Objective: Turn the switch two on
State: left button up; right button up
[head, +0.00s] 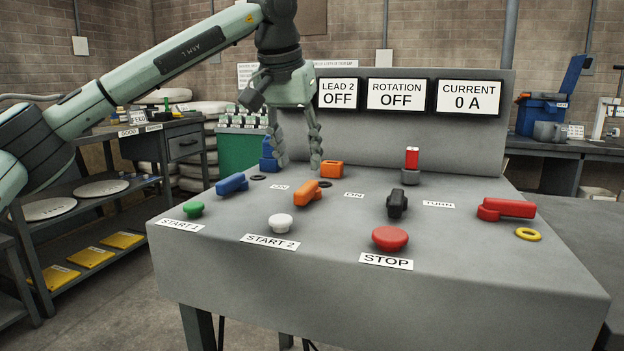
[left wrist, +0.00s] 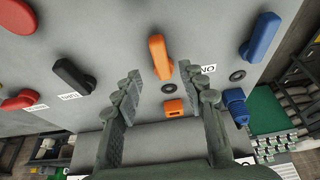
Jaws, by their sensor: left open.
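The orange rotary switch (head: 308,194) sits on the grey console (head: 330,265), second from the left in the switch row. The display marked LEAD 2 (head: 338,94) reads OFF. My left gripper (head: 298,160) is open and empty, pointing down above the console, a little behind the orange switch. In the left wrist view, the orange switch (left wrist: 159,57) shows between and beyond the spread fingers of the gripper (left wrist: 160,78), with a visible gap on either side. I see no contact. My right gripper is not in view.
Blue (head: 232,184), black (head: 397,204) and red (head: 506,208) switches share the row. Green (head: 193,209), white (head: 280,223) and red STOP (head: 390,238) buttons are in front. A small orange block (head: 332,170) and a blue part (head: 268,160) stand behind, close to my gripper.

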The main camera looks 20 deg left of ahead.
aim_at(304, 188)
pick_arm(q)
jog(key=x, duration=0.7)
jog(key=shift+f, duration=0.2)
jog(key=shift+c, duration=0.3)
grip_shut()
